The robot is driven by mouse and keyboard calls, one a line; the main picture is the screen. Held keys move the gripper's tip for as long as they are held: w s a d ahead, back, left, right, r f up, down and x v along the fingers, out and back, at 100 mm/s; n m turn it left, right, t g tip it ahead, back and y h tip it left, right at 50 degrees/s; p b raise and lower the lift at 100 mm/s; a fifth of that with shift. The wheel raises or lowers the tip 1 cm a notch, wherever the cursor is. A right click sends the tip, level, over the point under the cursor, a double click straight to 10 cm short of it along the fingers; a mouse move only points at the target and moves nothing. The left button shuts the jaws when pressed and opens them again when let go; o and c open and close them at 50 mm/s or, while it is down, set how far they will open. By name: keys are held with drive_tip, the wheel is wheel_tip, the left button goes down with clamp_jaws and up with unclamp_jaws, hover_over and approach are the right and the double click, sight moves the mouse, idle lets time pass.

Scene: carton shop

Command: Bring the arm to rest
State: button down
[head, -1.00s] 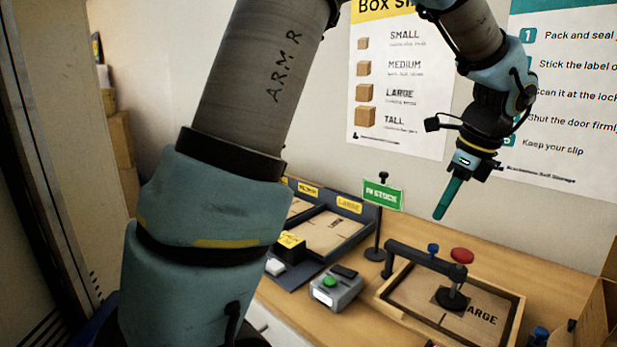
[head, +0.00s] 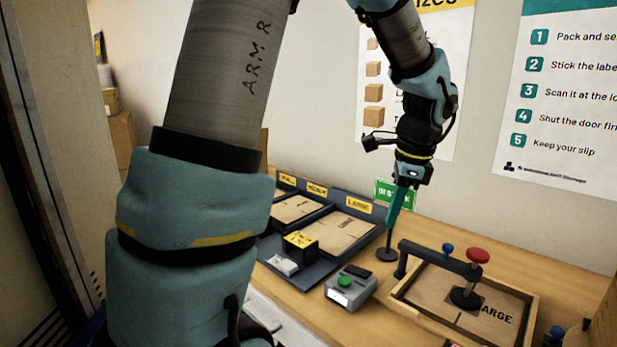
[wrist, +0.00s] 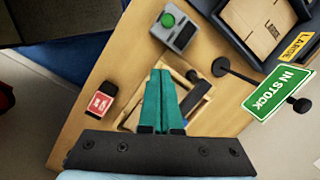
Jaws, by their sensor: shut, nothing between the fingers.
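My gripper (head: 394,207) hangs from my arm above the wooden bench in the head view, its teal fingers pointing down. It is in front of the green IN STOCK sign (head: 384,190) and hides part of it. In the wrist view my gripper (wrist: 160,75) shows its two fingers together with nothing between them. Below the fingers is a wooden frame (wrist: 184,76), partly hidden by them. The sign (wrist: 279,91) stands to the right in that view.
A wooden tray (head: 522,325) holds a flat LARGE carton under a red-knobbed clamp (head: 478,256). A grey box with a green button (head: 350,288) stands beside it. Carton bins (head: 345,232) line the back. A red device (wrist: 100,104) sits near the bench edge in the wrist view.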

drive_tip(key=s+a+f+n+h, duration=0.1)
drive_tip(key=s+a+f+n, duration=0.1)
drive_tip(key=a+n, duration=0.7)
drive_tip(key=s+a+f+n, duration=0.2)
drive_tip(key=a+f+n, duration=0.2)
drive_tip(key=a+n, duration=0.6)
drive_tip(key=a, duration=0.4)
drive_tip(key=shift+s+a+f+h, duration=0.15)
drive_tip(key=shift+s+h, duration=0.05)
drive_tip(key=shift+h, duration=0.2)
